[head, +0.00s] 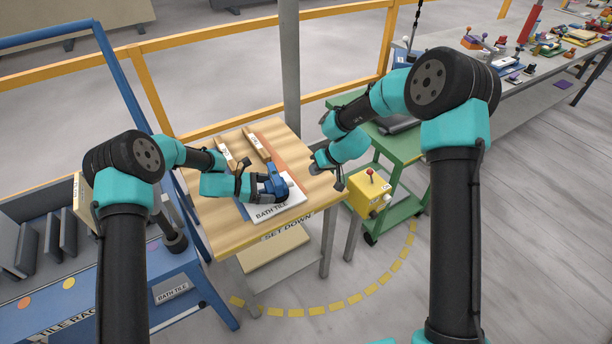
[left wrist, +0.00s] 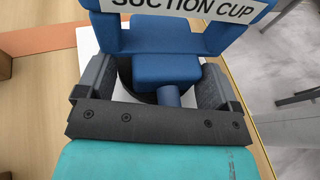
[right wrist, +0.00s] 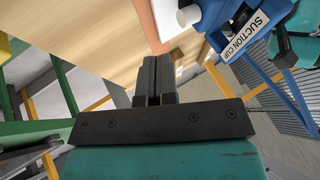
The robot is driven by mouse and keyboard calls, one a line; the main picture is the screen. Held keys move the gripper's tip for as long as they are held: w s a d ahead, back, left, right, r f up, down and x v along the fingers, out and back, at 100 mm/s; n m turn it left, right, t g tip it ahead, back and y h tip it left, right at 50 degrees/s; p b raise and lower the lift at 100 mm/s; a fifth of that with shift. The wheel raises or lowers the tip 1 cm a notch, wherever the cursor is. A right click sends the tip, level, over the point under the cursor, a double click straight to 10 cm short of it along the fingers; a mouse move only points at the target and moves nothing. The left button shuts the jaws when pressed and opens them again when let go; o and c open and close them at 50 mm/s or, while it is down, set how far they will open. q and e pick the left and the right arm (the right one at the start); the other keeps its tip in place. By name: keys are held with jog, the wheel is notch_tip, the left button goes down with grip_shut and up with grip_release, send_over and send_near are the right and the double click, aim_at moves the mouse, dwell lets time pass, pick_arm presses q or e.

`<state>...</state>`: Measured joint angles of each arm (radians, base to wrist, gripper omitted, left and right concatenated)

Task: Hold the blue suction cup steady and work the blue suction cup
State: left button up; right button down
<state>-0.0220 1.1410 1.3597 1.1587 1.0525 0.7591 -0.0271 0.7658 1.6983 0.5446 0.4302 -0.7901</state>
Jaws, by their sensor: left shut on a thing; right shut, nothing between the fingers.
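The blue suction cup (head: 277,186) stands on a white tile marked "BATH TILE" (head: 274,212) on the wooden table. My left gripper (head: 264,188) is shut on the suction cup, with one finger on each side of its blue body (left wrist: 167,68) in the left wrist view. The cup's underside is mostly hidden there. My right gripper (head: 332,170) is shut and empty, apart from the cup and to its right by the table's edge. In the right wrist view its fingers (right wrist: 158,78) are together, and the labelled cup (right wrist: 225,22) with a pale knob shows at upper right.
Two wooden pieces (head: 257,144) lie at the back of the wooden table (head: 215,218). A yellow box with a red-topped lever (head: 371,195) is beside the green cart (head: 403,144), right of the table. A blue tile rack (head: 80,300) stands at left.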

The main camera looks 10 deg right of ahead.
aim_at(290, 184)
jog(key=v, duration=0.3)
jog(key=shift+s+d+r, duration=0.1)
jog(key=shift+d+r, duration=0.1)
jog(key=shift+r, duration=0.1)
dwell(0.5)
jog(key=shift+d, duration=1)
jog(key=x, duration=1)
jog(key=shift+f, duration=0.1)
jog(key=a, duration=0.2)
jog(key=shift+s+a, duration=0.1)
jog(key=shift+a, duration=0.15)
jog(key=shift+s+a, duration=0.1)
jog(key=shift+a, duration=0.6)
